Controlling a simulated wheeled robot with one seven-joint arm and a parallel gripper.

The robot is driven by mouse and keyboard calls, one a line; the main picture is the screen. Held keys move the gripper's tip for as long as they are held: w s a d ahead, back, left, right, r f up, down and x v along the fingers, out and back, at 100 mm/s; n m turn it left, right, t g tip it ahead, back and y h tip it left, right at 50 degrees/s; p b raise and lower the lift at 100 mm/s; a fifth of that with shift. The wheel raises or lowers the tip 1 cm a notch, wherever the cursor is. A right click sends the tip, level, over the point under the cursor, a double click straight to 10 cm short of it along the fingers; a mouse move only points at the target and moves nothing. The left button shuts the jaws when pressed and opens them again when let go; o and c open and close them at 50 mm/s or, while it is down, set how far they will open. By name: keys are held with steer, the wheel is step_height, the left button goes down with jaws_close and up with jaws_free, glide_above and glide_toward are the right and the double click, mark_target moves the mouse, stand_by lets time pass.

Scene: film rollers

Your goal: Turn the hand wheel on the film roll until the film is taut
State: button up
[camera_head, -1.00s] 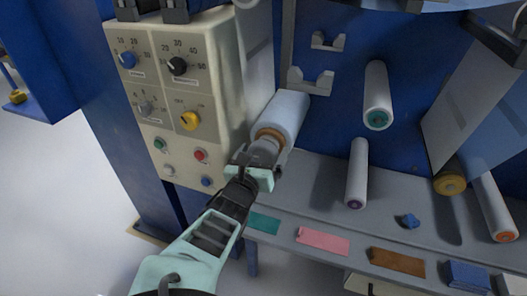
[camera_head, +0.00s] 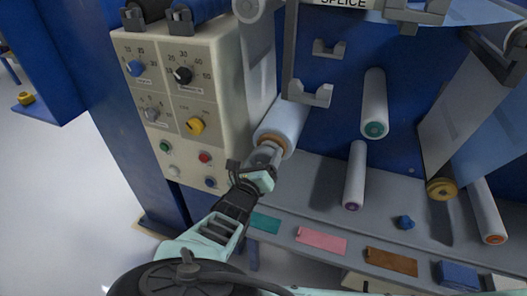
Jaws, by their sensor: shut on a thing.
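The film roll (camera_head: 284,121) is a pale cylinder with a tan-orange end ring, mounted right of the control box. The grey hand wheel (camera_head: 264,158) sits on the roll's near end. My gripper (camera_head: 258,172) is shut on the hand wheel, and its fingers partly hide it. A pale film sheet (camera_head: 262,70) hangs down to the roll from above. I cannot tell how tight it is.
A beige control box (camera_head: 178,105) with knobs and buttons stands just left of my gripper. White rollers (camera_head: 374,105) and another lower roller (camera_head: 355,178) are to the right. A grey shelf (camera_head: 325,205) below holds coloured pieces and a blue lump (camera_head: 405,222).

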steer(key=n+p, duration=0.2)
steer(key=n, duration=0.3)
steer(key=shift+a+f+n+p, duration=0.1)
steer(key=shift+n+p, duration=0.2)
steer(key=shift+p, duration=0.05)
stand_by(0.4)
steer(key=o, duration=1)
